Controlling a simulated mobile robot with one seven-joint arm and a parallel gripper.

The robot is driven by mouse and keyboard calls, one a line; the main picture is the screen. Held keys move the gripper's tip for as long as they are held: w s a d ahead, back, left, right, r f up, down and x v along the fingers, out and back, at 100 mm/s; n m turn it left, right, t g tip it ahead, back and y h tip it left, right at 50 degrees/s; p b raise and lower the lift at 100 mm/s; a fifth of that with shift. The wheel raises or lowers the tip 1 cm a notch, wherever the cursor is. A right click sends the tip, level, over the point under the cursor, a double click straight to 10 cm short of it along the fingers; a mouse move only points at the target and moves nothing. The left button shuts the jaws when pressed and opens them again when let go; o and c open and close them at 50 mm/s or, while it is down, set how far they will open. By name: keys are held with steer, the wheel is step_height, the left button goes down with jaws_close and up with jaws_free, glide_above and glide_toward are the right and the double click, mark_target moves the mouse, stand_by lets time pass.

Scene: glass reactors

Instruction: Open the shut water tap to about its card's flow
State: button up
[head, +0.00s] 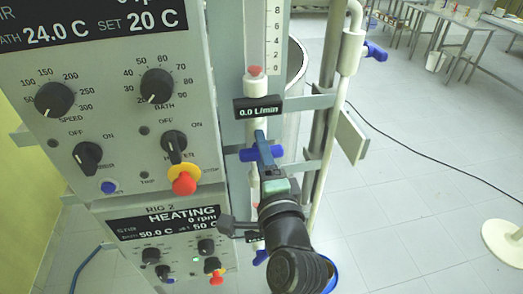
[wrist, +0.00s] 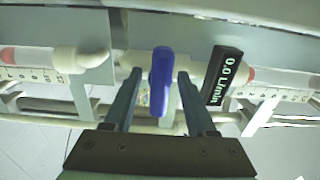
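The blue tap handle (wrist: 161,88) shows in the wrist view, lying between the two fingers of my gripper (wrist: 159,74). The fingers are apart, with a gap to the handle on the left and a smaller one on the right. In the head view my gripper (head: 266,146) is at the blue handle (head: 248,154), partly covering it. The flow display (head: 257,107) just above the tap reads 0.0 L/min; it also shows in the wrist view (wrist: 224,78). The red float (head: 256,71) sits at the bottom of its scale. I cannot read any flow card.
A control panel (head: 110,100) with several knobs and a red stop button (head: 184,183) stands close left. Below it is the RIG 2 panel (head: 165,224), showing HEATING. A pipe (head: 325,100) and another blue handle (head: 375,51) are to the right. Open floor lies further right.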

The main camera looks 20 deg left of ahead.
jaws_close()
steer(key=shift+f+n+b, duration=0.1)
steer(key=shift+n+b, duration=0.2)
steer(key=shift+b, duration=0.05)
steer(key=shift+f+n+b, duration=0.1)
steer(key=shift+n+b, duration=0.8)
steer(key=shift+n, duration=0.1)
steer(key=n+b, duration=0.3)
steer(key=n, duration=0.1)
steer(key=shift+b, duration=0.4)
steer(key=n+b, duration=0.3)
steer(key=n, duration=0.1)
steer(key=shift+n+b, duration=1.3)
steer(key=shift+n, duration=0.4)
steer(key=shift+r, duration=0.2)
